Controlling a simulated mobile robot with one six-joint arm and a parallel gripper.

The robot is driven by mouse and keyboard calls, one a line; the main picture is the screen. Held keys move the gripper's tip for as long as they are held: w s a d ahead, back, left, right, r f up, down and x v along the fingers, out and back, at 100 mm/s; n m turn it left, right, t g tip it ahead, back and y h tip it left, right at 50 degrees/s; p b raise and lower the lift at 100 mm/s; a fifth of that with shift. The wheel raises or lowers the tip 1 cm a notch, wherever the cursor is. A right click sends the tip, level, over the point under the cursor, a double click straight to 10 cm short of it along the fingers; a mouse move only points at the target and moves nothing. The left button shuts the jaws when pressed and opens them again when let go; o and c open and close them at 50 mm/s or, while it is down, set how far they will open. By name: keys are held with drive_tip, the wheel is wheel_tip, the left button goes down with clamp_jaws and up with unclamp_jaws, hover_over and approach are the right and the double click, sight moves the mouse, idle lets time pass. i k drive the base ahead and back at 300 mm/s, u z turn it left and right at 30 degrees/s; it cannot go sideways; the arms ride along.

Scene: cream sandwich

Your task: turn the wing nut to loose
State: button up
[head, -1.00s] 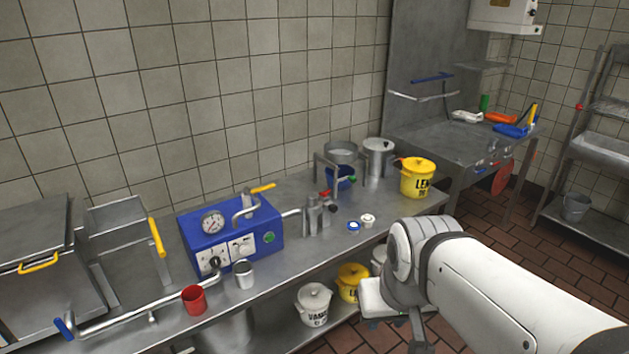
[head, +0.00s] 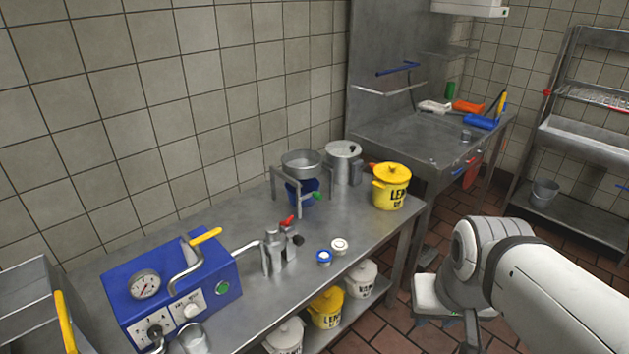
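I cannot make out a wing nut for certain. A small grey metal fitting (head: 280,252) stands on the steel bench (head: 345,232), with a red handle (head: 287,222) on top and a dark knob (head: 298,240) on its right side. A pipe joins it to the blue machine (head: 172,285), which has a dial and a yellow-handled lever. My gripper (head: 447,327) is at the lower right, past the bench's front edge and well apart from the fitting. Its fingers are mostly hidden or cut off by the bottom edge, so its opening does not show.
A blue-topped cap (head: 324,257) and a white cap (head: 339,245) lie right of the fitting. A stand with a bowl (head: 301,164), a steel pot (head: 343,160) and a yellow lidded pot (head: 391,186) stand farther back. More pots sit on the shelf below. Tiled floor is open at the right.

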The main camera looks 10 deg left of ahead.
sight(286, 222)
drive_tip(key=u, duration=0.25)
drive_tip(key=i, duration=1.1)
drive_tip(key=u, duration=0.75)
